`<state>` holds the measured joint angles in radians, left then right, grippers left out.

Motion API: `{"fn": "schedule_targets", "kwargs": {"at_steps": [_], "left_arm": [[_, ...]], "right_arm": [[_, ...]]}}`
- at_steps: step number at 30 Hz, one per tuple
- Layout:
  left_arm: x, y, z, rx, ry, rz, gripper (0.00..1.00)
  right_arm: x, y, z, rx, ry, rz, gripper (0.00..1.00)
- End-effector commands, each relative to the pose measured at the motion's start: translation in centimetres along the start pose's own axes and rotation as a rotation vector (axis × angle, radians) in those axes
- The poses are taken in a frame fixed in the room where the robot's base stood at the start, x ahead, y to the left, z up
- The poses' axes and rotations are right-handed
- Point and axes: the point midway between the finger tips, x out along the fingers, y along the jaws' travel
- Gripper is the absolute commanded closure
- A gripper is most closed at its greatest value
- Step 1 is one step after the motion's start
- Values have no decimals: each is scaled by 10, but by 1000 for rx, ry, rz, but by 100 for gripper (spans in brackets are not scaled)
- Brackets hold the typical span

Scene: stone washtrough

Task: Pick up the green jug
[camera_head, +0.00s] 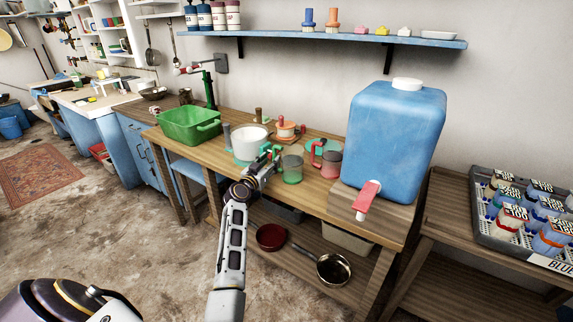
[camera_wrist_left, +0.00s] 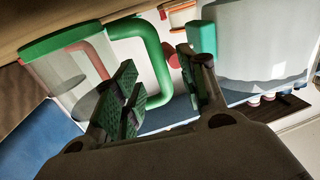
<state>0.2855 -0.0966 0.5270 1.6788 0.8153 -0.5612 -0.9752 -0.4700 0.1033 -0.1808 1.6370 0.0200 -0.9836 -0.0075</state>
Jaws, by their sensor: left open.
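The green jug (camera_head: 292,168) stands upright on the wooden workbench, clear-sided with a green tint. My left gripper (camera_head: 266,163) is at its left side, by its green handle. In the left wrist view the jug (camera_wrist_left: 62,72) shows tilted, with a green rim and a thick green loop handle (camera_wrist_left: 152,42). There my left gripper (camera_wrist_left: 160,88) is open, with the lower part of the handle showing between its two fingers. I cannot tell whether either finger touches it. My right gripper is not in view.
A white pot (camera_head: 247,145) stands close left of the jug, and a red-handled jug (camera_head: 331,164) close right. A blue water tank (camera_head: 394,135) with a red tap is farther right. A green basin (camera_head: 188,127) is at the bench's left end. A blue shelf (camera_head: 330,38) hangs above.

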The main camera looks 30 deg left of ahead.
Motion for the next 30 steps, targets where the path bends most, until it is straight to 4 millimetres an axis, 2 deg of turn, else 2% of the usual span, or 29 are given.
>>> {"fn": "schedule_targets", "kwargs": {"at_steps": [10,26,27,30], "left_arm": [[22,1,0,-1,0,1,58],[23,1,0,-1,0,1,58],[23,0,0,-1,0,1,60],[23,1,0,0,0,1,72]], "right_arm": [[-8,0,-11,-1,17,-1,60],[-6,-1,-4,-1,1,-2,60],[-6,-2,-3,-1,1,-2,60],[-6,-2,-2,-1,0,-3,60]]}}
